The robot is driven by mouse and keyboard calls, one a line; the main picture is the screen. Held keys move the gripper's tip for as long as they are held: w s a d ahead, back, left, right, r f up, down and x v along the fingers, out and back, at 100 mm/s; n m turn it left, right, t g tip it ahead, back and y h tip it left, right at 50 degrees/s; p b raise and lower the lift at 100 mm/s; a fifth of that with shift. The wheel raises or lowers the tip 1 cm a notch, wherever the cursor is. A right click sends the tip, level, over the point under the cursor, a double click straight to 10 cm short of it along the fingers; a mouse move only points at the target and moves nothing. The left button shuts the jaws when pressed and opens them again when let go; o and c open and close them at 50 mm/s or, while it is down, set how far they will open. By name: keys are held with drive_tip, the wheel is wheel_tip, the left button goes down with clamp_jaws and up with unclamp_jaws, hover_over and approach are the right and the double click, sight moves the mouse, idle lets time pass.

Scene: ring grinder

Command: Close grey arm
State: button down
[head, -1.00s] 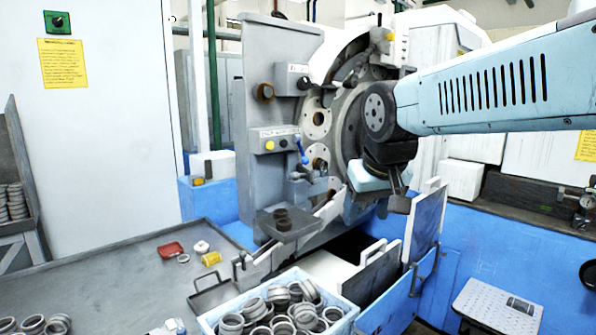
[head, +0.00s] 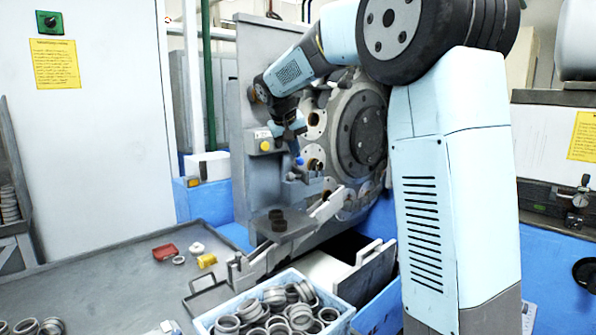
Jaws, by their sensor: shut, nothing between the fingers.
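I take the grey arm (head: 270,38) to be the upright grey panel on the ring grinder's left front, carrying a yellow button (head: 265,146) and a blue-tipped lever. It stands beside the round grinder head (head: 362,135), whose face shows between the panel and my arm. My gripper (head: 294,146) points down in front of the panel, close to the yellow button and the lever. It is small and dark here, shut and empty. I cannot tell whether it touches the panel. My forearm hides part of the panel's upper right.
A blue-white crate of metal rings (head: 341,322) stands at the front. A grey table (head: 110,285) with a red tray (head: 165,252) and a yellow piece (head: 206,261) lies left. A white cabinet (head: 100,140) stands behind it. My arm covers much of the right side.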

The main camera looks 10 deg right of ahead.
drive_tip(key=w+a+f+h, duration=0.15)
drive_tip(key=w+a, duration=0.25)
drive_tip(key=w, duration=0.4)
approach(302, 179)
wheel_tip(302, 179, down, 3)
drive_tip(key=a, duration=0.2)
drive_tip(key=shift+y, duration=0.25)
drive_tip(key=shift+w+d+f, duration=0.1)
drive_tip(key=shift+w+d, duration=0.2)
drive_tip(key=shift+d, duration=0.4)
drive_tip(key=shift+w+d+f, duration=0.1)
drive_tip(key=shift+w+d, duration=0.2)
drive_tip(key=shift+d, duration=0.35)
drive_tip(key=shift+w+d+f, duration=0.1)
drive_tip(key=shift+w+d, duration=0.2)
drive_tip(key=shift+d, duration=0.4)
